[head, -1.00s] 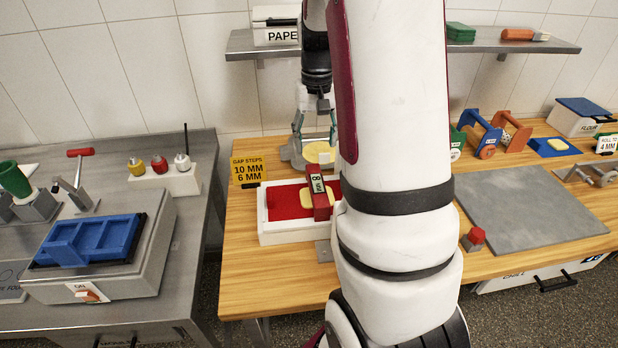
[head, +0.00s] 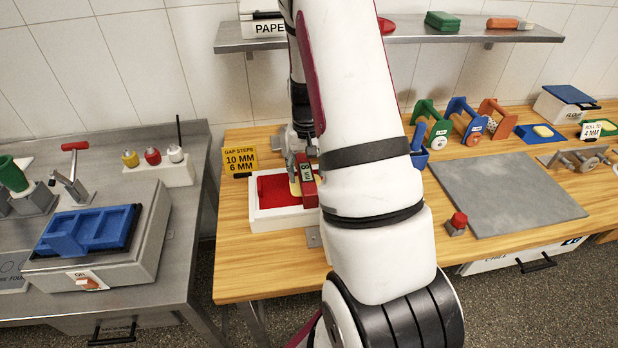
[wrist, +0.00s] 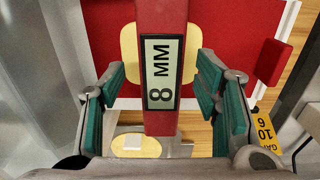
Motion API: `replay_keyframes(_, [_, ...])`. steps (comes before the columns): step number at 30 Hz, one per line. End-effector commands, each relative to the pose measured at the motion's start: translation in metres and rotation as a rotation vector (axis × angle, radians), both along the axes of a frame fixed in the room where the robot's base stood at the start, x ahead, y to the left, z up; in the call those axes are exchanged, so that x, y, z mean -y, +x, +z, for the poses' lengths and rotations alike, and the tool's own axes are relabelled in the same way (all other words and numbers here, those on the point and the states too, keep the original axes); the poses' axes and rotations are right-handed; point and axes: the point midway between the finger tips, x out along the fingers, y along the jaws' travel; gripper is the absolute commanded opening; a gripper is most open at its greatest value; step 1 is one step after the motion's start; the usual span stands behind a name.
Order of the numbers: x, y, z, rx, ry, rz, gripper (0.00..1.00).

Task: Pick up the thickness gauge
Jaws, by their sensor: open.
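The thickness gauge (head: 307,188) is a red bar with an "8 MM" label. It lies across a red surface in a white-framed tray (head: 283,222), over a pale yellow slab (wrist: 128,50). In the wrist view the gauge (wrist: 161,18) runs down the middle of the picture. My gripper (wrist: 163,98) is open, with one teal-padded finger on each side of the gauge and gaps to both. In the head view my gripper (head: 299,152) is just above and behind the gauge, and my arm hides part of the tray.
A yellow "GAP STEPS 10 MM 6 MM" sign (head: 240,160) stands left behind the tray. A red-topped piece (head: 457,222) and a grey slab (head: 510,190) lie to the right. A shelf (head: 480,31) hangs above the table.

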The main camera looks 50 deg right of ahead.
Motion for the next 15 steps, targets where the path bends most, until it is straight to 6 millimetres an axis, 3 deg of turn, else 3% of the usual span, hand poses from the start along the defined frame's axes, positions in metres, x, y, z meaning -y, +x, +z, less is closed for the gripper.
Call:
replay_keyframes(4, [0.0,0.0003,-0.0123,0.0,0.0,0.001,0.57])
replay_keyframes(11, [0.0,0.0014,-0.014,0.001,-0.001,0.001,0.57])
replay_keyframes(15, [0.0,0.0014,-0.0138,0.001,-0.001,0.001,0.29])
